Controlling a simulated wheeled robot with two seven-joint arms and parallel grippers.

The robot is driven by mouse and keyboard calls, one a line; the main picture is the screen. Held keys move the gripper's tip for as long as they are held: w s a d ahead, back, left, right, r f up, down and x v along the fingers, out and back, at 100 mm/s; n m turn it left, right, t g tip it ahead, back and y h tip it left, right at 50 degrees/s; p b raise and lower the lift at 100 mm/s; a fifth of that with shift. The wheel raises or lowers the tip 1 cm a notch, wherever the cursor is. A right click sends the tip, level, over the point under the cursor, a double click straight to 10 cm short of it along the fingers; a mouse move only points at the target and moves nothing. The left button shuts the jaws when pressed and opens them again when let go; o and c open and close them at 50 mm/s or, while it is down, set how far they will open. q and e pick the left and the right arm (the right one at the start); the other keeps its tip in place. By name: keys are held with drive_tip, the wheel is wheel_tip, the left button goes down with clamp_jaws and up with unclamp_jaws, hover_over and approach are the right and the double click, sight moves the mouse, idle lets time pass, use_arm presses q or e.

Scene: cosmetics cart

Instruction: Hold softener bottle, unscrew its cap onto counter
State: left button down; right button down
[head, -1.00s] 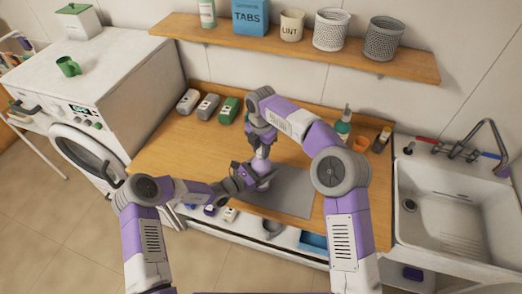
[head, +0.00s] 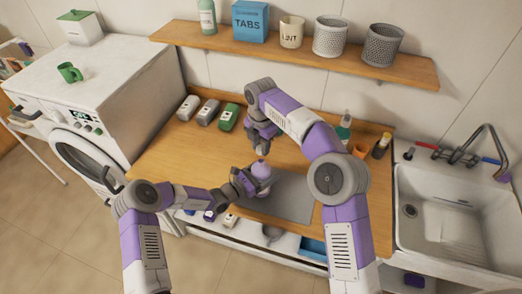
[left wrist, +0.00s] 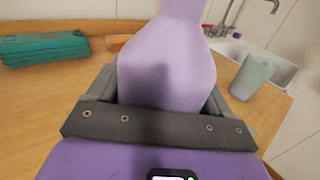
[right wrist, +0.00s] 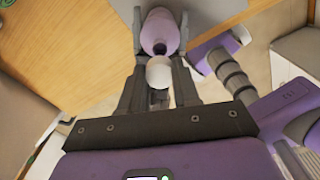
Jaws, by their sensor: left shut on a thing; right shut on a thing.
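The lavender softener bottle (head: 262,172) stands upright over the grey mat (head: 290,197). My left gripper (head: 247,181) is shut around its body; the left wrist view shows the bottle (left wrist: 167,68) filling the space between the fingers. My right gripper (head: 262,149) is above the bottle, shut on the white cap (right wrist: 159,72). In the right wrist view the cap is between the fingertips, apart from the bottle, whose open dark mouth (right wrist: 160,48) shows beyond it. The bottle's base is hidden in the left wrist view.
The wooden counter (head: 180,150) has free room left of the bottle. Two grey packs and a green one (head: 228,117) lie at the back left.

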use_arm(q)
unclamp_jaws()
drive_tip(key=shift+f, duration=0.1)
drive_tip(key=shift+s+a, duration=0.1)
